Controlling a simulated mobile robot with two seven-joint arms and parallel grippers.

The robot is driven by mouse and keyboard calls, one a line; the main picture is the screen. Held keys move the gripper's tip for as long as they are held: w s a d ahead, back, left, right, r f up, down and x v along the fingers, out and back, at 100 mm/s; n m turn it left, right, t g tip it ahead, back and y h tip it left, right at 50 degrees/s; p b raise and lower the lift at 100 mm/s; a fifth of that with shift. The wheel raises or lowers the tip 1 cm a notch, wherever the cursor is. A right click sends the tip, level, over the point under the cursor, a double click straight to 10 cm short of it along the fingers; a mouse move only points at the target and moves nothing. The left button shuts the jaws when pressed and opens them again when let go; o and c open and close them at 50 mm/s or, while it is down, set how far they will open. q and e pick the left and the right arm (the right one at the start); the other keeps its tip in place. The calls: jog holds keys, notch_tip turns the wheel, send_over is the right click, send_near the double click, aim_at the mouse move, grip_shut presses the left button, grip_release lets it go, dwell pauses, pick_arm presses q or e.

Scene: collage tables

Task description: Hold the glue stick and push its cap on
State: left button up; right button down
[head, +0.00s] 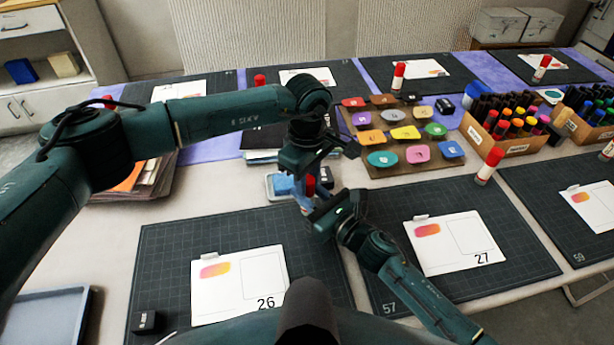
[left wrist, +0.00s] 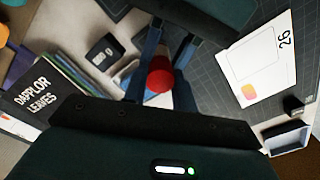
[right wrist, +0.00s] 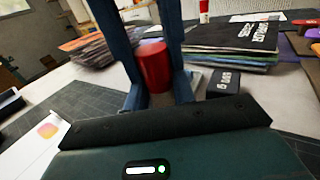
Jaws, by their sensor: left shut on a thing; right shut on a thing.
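The glue stick's red cap (head: 310,186) is upright between my two grippers over the near table, and its round top shows in the left wrist view (left wrist: 160,74). My left gripper (head: 306,178) comes from above and is shut on the cap. The cap's side shows in the right wrist view (right wrist: 154,66). My right gripper (head: 312,208) is shut on the glue stick just below; the fingers hide almost all of its body. I cannot tell whether the cap is fully seated.
Mats with cards 26 (head: 210,298) and 27 (head: 430,262) lie either side. A palette board (head: 385,165), marker boxes (head: 500,150) and another red-capped glue stick (head: 488,167) stand to the right. Books (left wrist: 40,95) and a black block (left wrist: 102,50) are close by.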

pick_arm(q)
jog(key=shift+a+f, duration=0.1)
jog(key=shift+f, duration=0.4)
pick_arm(e)
jog(key=shift+s+a+r, duration=0.1)
jog(key=shift+a+r, duration=0.05)
jog(key=shift+r, duration=0.05)
pick_arm(q)
jog(key=o, duration=0.7)
pick_arm(e)
jog(key=shift+r, duration=0.1)
pick_arm(q)
notch_tip(320, 180, up, 4)
jog(key=shift+r, duration=0.15)
pick_arm(e)
jog(key=shift+f, duration=0.25)
pick_arm(q)
jog(key=shift+c, duration=0.5)
jog(key=c, duration=0.3)
